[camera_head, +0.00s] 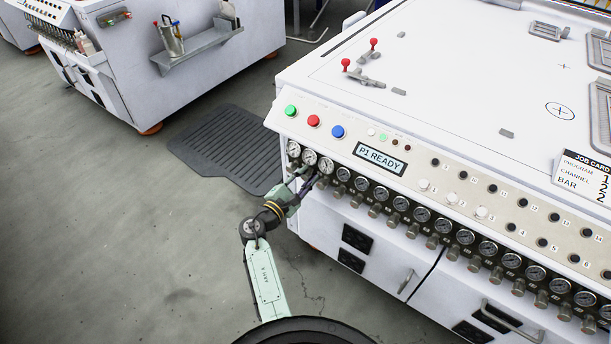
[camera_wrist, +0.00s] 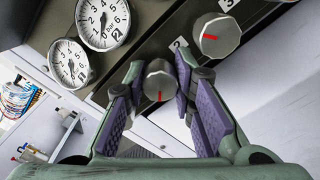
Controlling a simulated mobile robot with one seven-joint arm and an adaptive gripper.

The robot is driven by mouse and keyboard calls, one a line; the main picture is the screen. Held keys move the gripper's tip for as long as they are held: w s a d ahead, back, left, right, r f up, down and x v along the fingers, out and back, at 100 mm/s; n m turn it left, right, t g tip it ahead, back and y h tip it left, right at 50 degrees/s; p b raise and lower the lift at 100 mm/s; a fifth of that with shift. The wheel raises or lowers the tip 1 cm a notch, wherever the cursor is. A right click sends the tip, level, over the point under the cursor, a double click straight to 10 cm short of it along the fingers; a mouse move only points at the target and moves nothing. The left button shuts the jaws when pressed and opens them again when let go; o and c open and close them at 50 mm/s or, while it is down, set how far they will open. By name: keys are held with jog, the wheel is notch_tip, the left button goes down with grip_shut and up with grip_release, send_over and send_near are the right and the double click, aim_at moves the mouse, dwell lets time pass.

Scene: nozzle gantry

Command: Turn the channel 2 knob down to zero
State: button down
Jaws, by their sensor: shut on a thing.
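In the wrist view, my gripper (camera_wrist: 161,74) is shut on a grey round knob (camera_wrist: 159,76), one finger on each side. A small "2" label (camera_wrist: 178,43) sits just above it, so it is the channel 2 knob. Its red mark is on the lower part of its face. In the head view, my gripper (camera_head: 305,184) is at the front left end of the gauge row, and the knob is hidden there. Two white gauges (camera_wrist: 103,20) (camera_wrist: 70,64) show at the upper left of the wrist view; their needle readings are hard to tell.
The neighbouring knob (camera_wrist: 217,35), labelled "3", is close at the upper right. More gauges and knobs (camera_head: 422,214) run along the machine front. The display (camera_head: 380,159) reads "P1 READY". A job card (camera_head: 582,178) lies on top. Open floor (camera_head: 120,250) is at left.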

dwell(0.3)
jog(key=c, duration=1.6)
grip_release()
jog(key=v, duration=1.2)
